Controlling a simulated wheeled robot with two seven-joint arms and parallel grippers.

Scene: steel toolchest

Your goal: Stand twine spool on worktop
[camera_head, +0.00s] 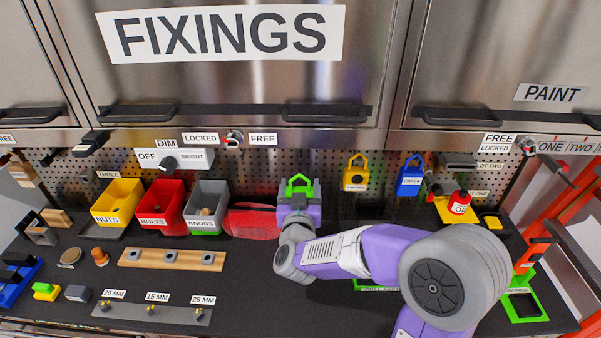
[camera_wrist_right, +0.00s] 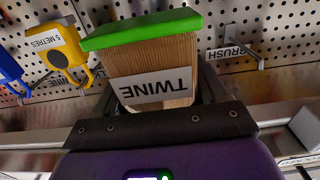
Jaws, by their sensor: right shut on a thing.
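The twine spool is a wooden block with a white TWINE label and a green end (camera_wrist_right: 150,75) in the right wrist view, where the label reads upside down. My right gripper (camera_head: 299,196) is shut on it, with a dark finger on each side of the wood. The black worktop (camera_head: 240,290) lies below and in front. My left gripper is not in view.
Yellow, red and grey bins (camera_head: 207,206) stand at the back left, next to a red cloth-like item (camera_head: 252,221). A yellow tape (camera_head: 355,172) and blue chalk holder (camera_head: 410,175) hang on the pegboard. Worktop between the knob rail (camera_head: 172,259) and my right arm is bare.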

